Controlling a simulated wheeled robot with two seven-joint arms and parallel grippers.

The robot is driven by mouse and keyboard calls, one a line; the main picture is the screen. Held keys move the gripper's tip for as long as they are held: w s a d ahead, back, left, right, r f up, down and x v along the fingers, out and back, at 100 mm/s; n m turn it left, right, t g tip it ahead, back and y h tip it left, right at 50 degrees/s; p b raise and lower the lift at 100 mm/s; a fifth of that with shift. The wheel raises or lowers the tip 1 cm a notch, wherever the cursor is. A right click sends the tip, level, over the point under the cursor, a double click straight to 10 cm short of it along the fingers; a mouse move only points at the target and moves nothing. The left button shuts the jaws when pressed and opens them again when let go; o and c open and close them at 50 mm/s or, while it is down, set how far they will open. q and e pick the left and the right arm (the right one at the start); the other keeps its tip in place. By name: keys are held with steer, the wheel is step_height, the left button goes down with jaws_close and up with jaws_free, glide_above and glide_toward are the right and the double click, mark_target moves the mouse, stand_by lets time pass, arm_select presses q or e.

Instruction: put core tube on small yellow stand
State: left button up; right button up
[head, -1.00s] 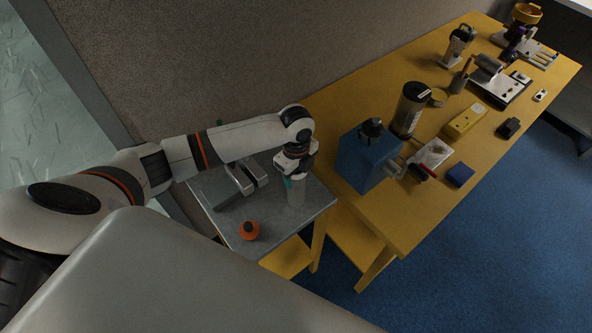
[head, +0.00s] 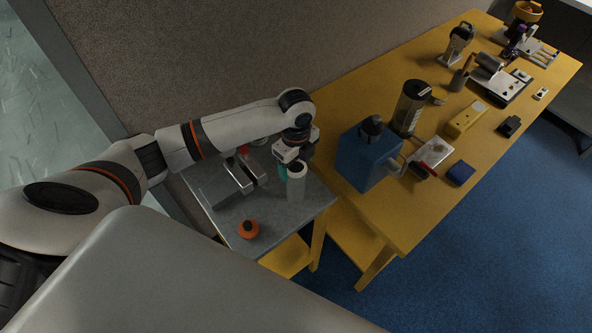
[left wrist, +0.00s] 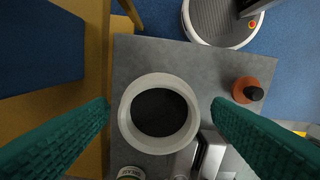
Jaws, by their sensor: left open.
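A pale, open-topped tube (head: 296,187), which looks like the core tube, stands upright on the grey top of a small stand (head: 275,222) with yellow legs. In the left wrist view its white rim (left wrist: 126,113) shows as a ring around a dark inside. My left gripper (head: 287,164) is open at the tube's top, just behind it in the head view. In the left wrist view its green fingers (left wrist: 160,122) lie on either side of the rim, with gaps. The tube's far side is hidden. My right gripper is not in view.
An orange object with a dark knob (head: 249,229) and a grey metal piece (head: 240,176) share the small stand. A blue box (head: 362,160) stands on the long yellow table (head: 408,215) to the right. The stand's front right corner is clear.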

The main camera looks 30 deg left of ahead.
arm_select(q)
step_height(320, 180, up, 8)
steer(key=shift+f+b, duration=0.2)
steer(key=shift+b, duration=0.35)
steer(key=shift+r, duration=0.4)
